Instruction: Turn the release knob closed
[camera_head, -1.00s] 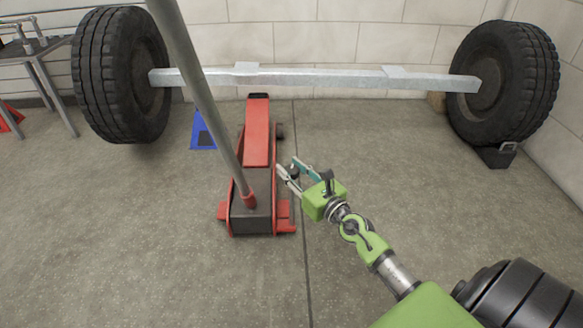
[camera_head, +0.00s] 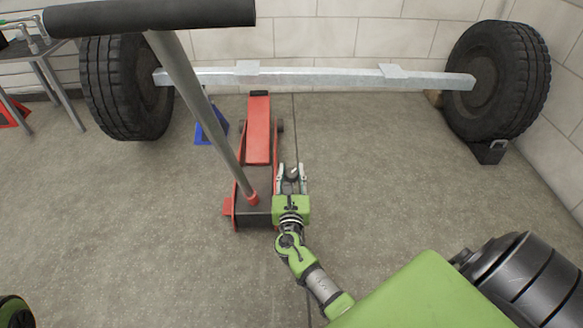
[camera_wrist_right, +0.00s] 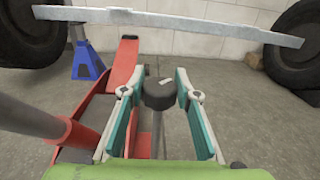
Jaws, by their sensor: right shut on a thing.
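The release knob (camera_wrist_right: 158,93) is a dark round cap with a small light mark on top, on a thin upright rod. In the head view the knob (camera_head: 292,174) is beside the right side of the red floor jack (camera_head: 259,140). My right gripper (camera_head: 291,174) is around it, with its fingers pointing away from me. In the wrist view the green-and-white fingers (camera_wrist_right: 158,97) stand on either side of the knob, shut on it. The knob's lower rod is partly hidden. My left gripper is not in view.
The jack's grey handle (camera_head: 200,105) leans up left to a black crossbar grip (camera_head: 150,15). The trailer axle (camera_head: 320,77) with two big tyres spans the back.

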